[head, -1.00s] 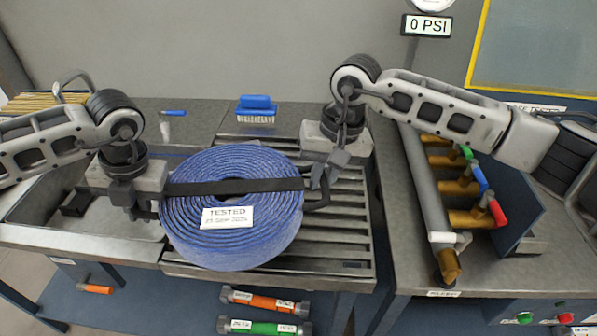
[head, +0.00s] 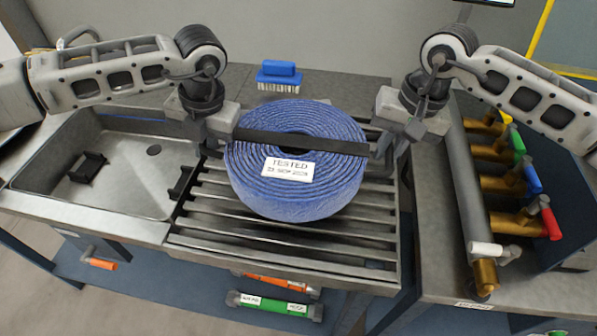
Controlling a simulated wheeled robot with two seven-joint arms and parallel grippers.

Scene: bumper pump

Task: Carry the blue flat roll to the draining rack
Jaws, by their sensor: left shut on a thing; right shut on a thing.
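The blue flat roll (head: 305,194) is a coiled hose with a black strap across it and a white "TESTED" label (head: 288,168). It lies flat over the grey slatted draining rack (head: 290,250). I cannot tell whether its underside touches the slats. My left gripper (head: 212,148) is shut on the strap end at the roll's left side. My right gripper (head: 380,150) is shut on the strap end at its right side. The fingertips of both are partly hidden. Bare slats show in front of the roll.
A metal sink (head: 110,165) with black brackets is left of the rack. A blue brush (head: 279,77) stands behind the roll. A pipe manifold (head: 470,200) with coloured valve handles is to the right.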

